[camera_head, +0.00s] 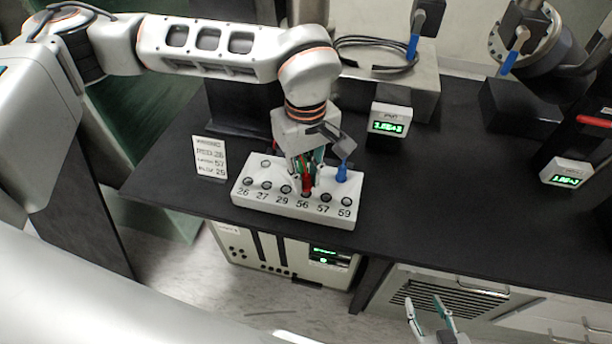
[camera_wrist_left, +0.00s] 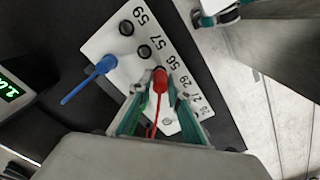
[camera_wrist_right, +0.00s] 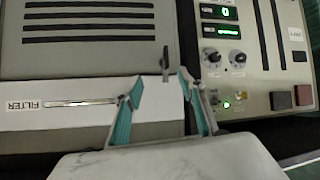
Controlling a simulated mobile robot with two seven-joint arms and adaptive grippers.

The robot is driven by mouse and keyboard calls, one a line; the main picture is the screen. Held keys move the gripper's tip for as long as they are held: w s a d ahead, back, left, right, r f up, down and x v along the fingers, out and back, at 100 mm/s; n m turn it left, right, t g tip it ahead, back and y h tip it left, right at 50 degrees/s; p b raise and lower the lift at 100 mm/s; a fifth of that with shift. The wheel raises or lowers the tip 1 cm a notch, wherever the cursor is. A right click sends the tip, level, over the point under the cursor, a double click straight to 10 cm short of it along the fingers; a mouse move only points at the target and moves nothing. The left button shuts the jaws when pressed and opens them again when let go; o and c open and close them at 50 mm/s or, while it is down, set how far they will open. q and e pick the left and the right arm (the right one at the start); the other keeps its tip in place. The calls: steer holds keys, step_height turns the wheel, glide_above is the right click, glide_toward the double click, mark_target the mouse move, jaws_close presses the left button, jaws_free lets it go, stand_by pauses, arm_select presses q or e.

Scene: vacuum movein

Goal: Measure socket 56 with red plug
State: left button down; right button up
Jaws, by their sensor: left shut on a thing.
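The white socket board (camera_head: 250,201) has a front row of sockets marked 26, 27, 29, 56, 57 and 59. My left gripper (camera_head: 305,178) is over it, shut on the red plug (camera_head: 307,184). The plug is at socket 56, and its tip covers that hole. In the left wrist view the red plug (camera_wrist_left: 160,78) stands beside the printed 56, between the fingers; whether it is fully seated cannot be told. My right gripper (camera_head: 431,308) is open and empty, low in front of the cabinets; its fingers also show apart in the right wrist view (camera_wrist_right: 160,85).
A blue plug (camera_head: 341,174) stands at the board's back right. A small card (camera_head: 210,158) stands left of the board. Small green displays (camera_head: 389,121) (camera_head: 566,174) stand on the black bench (camera_head: 440,190). Below are a panel unit (camera_head: 270,249) and vented cabinet (camera_head: 455,300).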

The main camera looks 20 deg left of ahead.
arm_select(q)
steer(key=shift+f+b, duration=0.75)
steer(key=shift+f, duration=0.35)
stand_by(0.7)
steer(key=c, duration=1.8)
jaws_free()
step_height(320, 180, up, 12)
steer(key=shift+r, duration=0.1)
